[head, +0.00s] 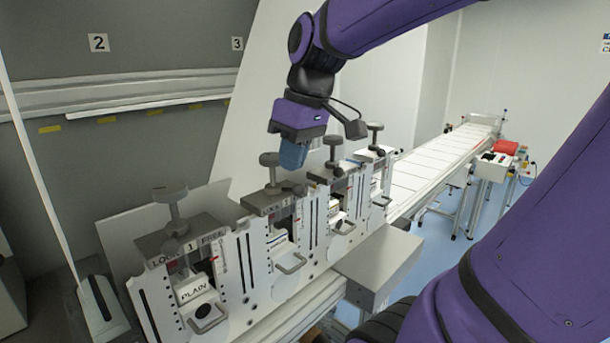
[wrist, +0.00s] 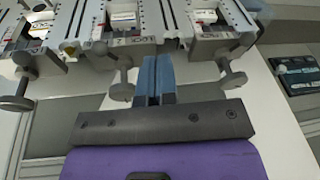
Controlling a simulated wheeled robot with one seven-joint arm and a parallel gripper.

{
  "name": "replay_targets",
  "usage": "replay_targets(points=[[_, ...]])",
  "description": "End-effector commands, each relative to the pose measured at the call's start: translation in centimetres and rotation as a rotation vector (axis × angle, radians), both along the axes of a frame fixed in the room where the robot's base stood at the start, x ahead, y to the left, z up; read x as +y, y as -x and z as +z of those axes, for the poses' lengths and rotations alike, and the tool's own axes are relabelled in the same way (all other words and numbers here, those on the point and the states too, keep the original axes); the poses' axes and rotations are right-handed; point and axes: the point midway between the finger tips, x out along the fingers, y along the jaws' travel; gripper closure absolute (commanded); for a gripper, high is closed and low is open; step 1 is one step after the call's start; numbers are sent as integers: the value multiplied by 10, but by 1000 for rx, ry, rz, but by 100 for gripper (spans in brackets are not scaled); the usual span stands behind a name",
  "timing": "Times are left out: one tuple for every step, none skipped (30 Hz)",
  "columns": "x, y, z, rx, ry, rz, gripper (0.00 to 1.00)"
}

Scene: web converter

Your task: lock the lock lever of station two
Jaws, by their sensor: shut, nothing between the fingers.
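Station two (head: 283,245) is the second white station from the near left end of the row. My gripper (head: 291,165) points down just right of that knob, above the right end of the plate. In the wrist view its blue fingers (wrist: 157,62) are together with nothing between them. Contact is unclear.
Station one (head: 190,290), with its LOCK and FREE plate and tall knob (head: 171,191), stands at the near left. Stations three (head: 341,210) and four (head: 378,190) follow to the right. A grey block (head: 378,262) juts out in front. A grey wall panel (head: 130,75) stands behind.

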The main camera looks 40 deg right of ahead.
Motion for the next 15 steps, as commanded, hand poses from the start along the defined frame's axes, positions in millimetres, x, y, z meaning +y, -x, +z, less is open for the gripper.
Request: replay_targets(points=[[-10,-9,1,22,-19,20,100],[-15,-13,1,32,-31,38,100],[-22,-18,2,43,-48,63,100],[-28,-22,3,50,-60,82,100],[-33,-27,3,56,-75,100,100],[-41,-32,3,63,-93,124,100],[-47,-35,3,68,-108,142,100],[-53,-39,4,69,-122,160,100],[-62,-44,3,74,-143,185,100],[-68,-48,3,73,-158,204,100],[-75,-51,3,74,-174,222,100],[-84,-56,3,71,-195,245,100],[-91,-59,2,70,-212,264,100],[-98,-62,1,65,-226,282,100],[-107,-66,0,59,-247,306,100]])
